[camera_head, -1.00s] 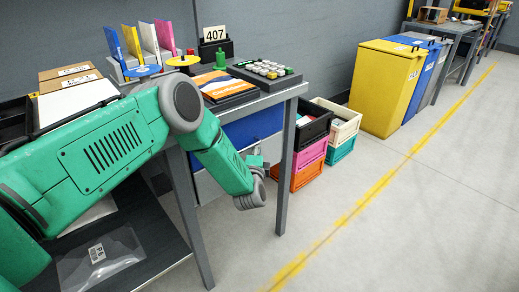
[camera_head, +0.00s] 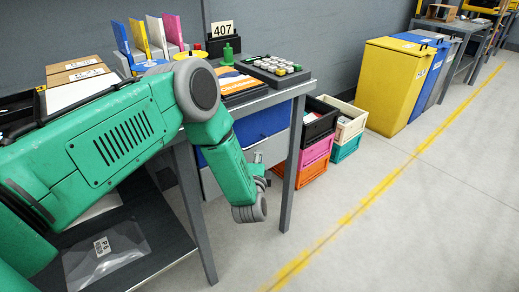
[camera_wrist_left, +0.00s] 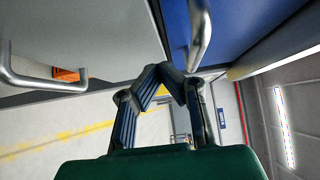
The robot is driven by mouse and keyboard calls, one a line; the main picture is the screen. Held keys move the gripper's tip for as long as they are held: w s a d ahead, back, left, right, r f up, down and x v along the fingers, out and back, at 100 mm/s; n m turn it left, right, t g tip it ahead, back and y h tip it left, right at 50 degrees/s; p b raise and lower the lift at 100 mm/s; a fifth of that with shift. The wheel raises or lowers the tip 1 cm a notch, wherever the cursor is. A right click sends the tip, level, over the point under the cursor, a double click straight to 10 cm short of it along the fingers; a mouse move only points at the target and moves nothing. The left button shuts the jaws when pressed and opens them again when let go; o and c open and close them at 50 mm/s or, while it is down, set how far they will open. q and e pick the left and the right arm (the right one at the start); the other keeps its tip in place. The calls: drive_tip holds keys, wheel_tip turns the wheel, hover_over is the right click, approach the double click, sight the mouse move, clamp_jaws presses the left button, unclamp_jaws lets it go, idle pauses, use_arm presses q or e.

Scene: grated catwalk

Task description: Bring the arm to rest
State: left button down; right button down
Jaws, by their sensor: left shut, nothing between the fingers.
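My green left arm comes in from the left and bends down at a grey elbow in front of the workbench (camera_head: 305,90). My left gripper (camera_head: 260,172) is beside the bench's front, below the top, and is partly hidden behind the forearm. In the left wrist view its dark ribbed fingers (camera_wrist_left: 165,75) meet at the tips, shut and empty. Beyond them are a blue drawer front (camera_wrist_left: 240,25) and a grey drawer front (camera_wrist_left: 90,40) with metal handles. I cannot tell the exact gap to the nearer handle (camera_wrist_left: 200,30). My right gripper is not in view.
The bench top holds a keypad tray (camera_head: 272,70), an orange-and-white booklet (camera_head: 235,82) and upright folders (camera_head: 160,35). Stacked crates (camera_head: 316,150) stand behind the bench leg. Yellow and blue bins (camera_head: 398,80) line the wall. The floor on the right is clear.

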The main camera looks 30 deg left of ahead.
use_arm(q)
drive_tip(key=s+d+f+n+g+h+p, duration=0.1)
drive_tip(key=s+d+f+n+g+h, duration=0.25)
drive_tip(key=s, duration=0.55)
drive_tip(key=s+d+f+n+g+h+p, duration=0.1)
drive_tip(key=s+d+f+g+h, duration=0.25)
drive_tip(key=s+f, duration=0.4)
drive_tip(key=s+a+r+n+g+p, duration=0.1)
drive_tip(key=s+n+g, duration=0.7)
drive_tip(key=s, duration=1.9)
drive_tip(key=shift+a+r+g+p, duration=0.4)
drive_tip(key=shift+r+g+p, duration=0.1)
drive_tip(key=shift+r, duration=0.2)
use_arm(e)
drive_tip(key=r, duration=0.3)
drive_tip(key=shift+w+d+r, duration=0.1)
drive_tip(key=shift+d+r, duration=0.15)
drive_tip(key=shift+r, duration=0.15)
use_arm(q)
drive_tip(key=shift+s+n, duration=0.1)
drive_tip(key=shift+n, duration=0.15)
